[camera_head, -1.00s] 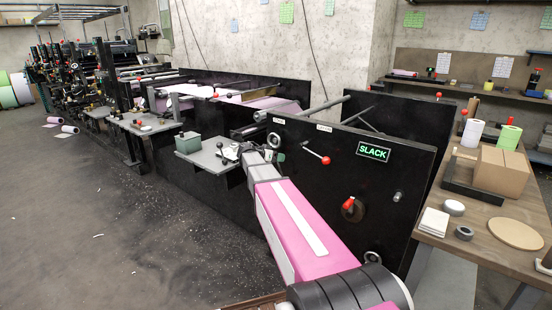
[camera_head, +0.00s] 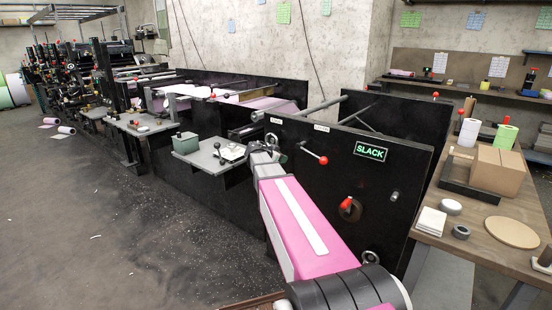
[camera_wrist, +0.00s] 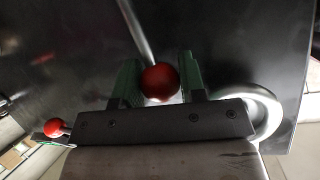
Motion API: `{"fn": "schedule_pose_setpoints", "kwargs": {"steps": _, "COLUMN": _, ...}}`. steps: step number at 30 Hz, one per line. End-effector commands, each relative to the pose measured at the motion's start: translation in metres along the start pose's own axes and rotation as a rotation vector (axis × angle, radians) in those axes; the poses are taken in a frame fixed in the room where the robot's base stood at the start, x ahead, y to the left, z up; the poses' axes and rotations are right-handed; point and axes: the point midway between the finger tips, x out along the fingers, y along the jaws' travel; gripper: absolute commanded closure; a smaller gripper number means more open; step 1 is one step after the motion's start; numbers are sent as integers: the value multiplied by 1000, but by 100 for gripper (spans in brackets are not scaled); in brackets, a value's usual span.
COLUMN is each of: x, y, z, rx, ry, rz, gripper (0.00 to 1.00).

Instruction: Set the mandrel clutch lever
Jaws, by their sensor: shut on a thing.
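My gripper (camera_wrist: 159,82) is shut on the red ball knob (camera_wrist: 159,84) of a lever, with one green-padded finger on each side. The lever's thin metal rod (camera_wrist: 137,32) runs up and left from the knob in the wrist view. In the head view my gripper (camera_head: 265,146) is at the left part of the black machine panel (camera_head: 400,160), and hides this knob. A second lever with a red knob (camera_head: 323,160) stands free to its right. Small white labels sit above; I cannot read them clearly.
A pale handwheel (camera_wrist: 262,108) is close beside my right finger in the wrist view. The panel carries a lit green SLACK sign (camera_head: 370,151) and a lower red knob (camera_head: 346,204). A grey shelf (camera_head: 209,155) with a box stands left of my gripper. Open floor lies further left.

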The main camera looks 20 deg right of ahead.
Motion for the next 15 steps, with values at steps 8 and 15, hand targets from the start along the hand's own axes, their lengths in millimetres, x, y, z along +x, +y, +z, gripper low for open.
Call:
{"fn": "schedule_pose_setpoints", "kwargs": {"steps": 8, "x": 3, "y": 34, "z": -6, "rx": 217, "ry": -45, "rz": -97, "gripper": 100}}
{"fn": "schedule_pose_setpoints", "kwargs": {"steps": 15, "x": 7, "y": 51, "z": -5, "rx": 361, "ry": -76, "rz": -164, "gripper": 100}}
